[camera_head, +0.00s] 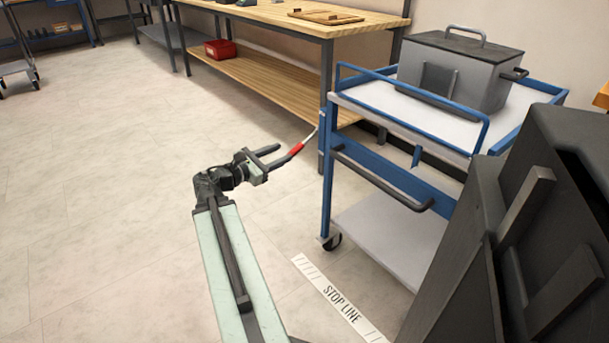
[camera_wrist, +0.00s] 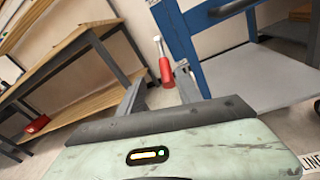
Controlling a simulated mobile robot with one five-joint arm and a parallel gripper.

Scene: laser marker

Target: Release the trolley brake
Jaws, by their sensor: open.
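The blue trolley (camera_head: 326,170) stands right of my gripper, with a white top and a dark push handle (camera_head: 385,180). A thin pale lever with a red grip (camera_head: 297,149) sticks out from its left side; it looks like the brake lever. In the wrist view the red grip (camera_wrist: 166,72) hangs below the pale rod, between the lines of my fingers and near their tips. My gripper (camera_head: 285,152) is open and empty, and its fingers (camera_wrist: 160,85) point at the grip. I cannot tell whether a finger touches it.
A grey lidded box (camera_head: 457,72) sits on the trolley top. A wooden workbench (camera_head: 300,22) with a lower shelf and a red bin (camera_head: 220,49) stands behind. A stop line strip (camera_head: 338,299) lies on the floor beside the trolley.

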